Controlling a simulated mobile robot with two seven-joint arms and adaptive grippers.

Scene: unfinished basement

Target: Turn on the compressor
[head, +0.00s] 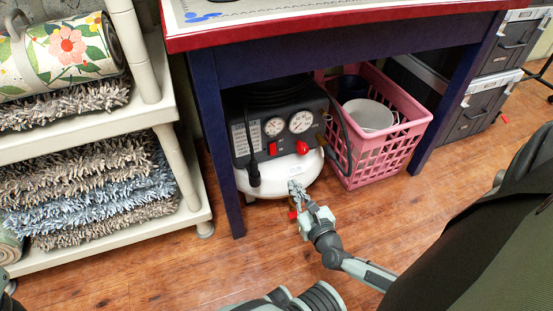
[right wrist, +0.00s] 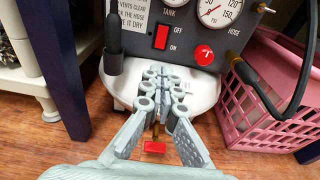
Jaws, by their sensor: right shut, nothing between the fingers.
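The compressor (head: 290,183) stands on the floor under the table, with a white tank and a black panel carrying two round gauges. Its red rocker switch (right wrist: 161,36) sits on the panel between the labels OFF above and ON below; it also shows in the head view (head: 273,149). Which side is pressed in, I cannot tell. A round red knob (right wrist: 203,54) is to the right of the switch. My right gripper (right wrist: 158,72) is shut and empty, in front of the white tank with its tips below the switch in the picture. My left gripper is not in view.
The blue table leg (head: 218,165) stands left of the compressor, and the red-edged tabletop (head: 330,24) overhangs it. A pink crate (head: 385,157) stands close on the right. A shelf (head: 185,210) with rugs is at left. The wooden floor in front is clear.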

